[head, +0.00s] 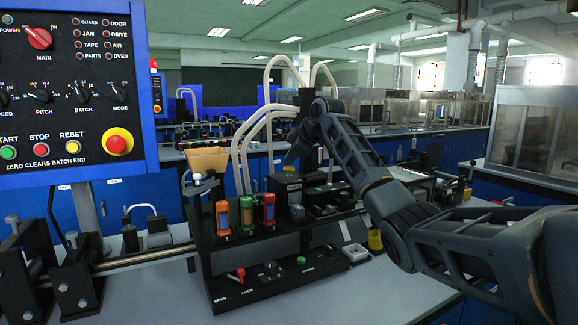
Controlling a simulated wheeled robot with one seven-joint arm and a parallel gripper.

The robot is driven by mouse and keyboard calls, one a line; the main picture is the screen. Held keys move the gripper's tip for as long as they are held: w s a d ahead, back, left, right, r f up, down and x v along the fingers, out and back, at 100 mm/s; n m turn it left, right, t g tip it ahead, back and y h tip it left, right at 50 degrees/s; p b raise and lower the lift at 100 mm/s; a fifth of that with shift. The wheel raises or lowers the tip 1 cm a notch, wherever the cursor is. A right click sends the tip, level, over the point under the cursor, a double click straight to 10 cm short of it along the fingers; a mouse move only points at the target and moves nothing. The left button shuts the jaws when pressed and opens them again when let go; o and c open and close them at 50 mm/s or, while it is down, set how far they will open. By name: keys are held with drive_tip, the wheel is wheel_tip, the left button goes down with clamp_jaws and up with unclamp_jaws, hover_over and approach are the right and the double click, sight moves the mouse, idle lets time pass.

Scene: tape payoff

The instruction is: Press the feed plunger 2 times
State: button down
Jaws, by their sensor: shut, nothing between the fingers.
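A black station (270,240) stands on the grey table, carrying several controls. I cannot tell for certain which part is the feed plunger.
Orange, green and red upright cylinders (246,214) stand at the station's left front. A red-handled lever (240,273) is on the front ledge. A control panel (75,90) fills the upper left. Pale hoses (243,150) arch behind. The table's front right (390,285) is bare.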

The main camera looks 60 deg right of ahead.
sight(291, 167)
drive_tip(key=shift+f, duration=0.8)
idle(0.6)
drive_tip(key=shift+r, duration=0.15)
drive_tip(key=shift+r+p, duration=1.35)
drive_tip(key=shift+r, duration=0.25)
drive_tip(key=shift+r+p, duration=1.9)
drive_tip(key=shift+r, duration=0.65)
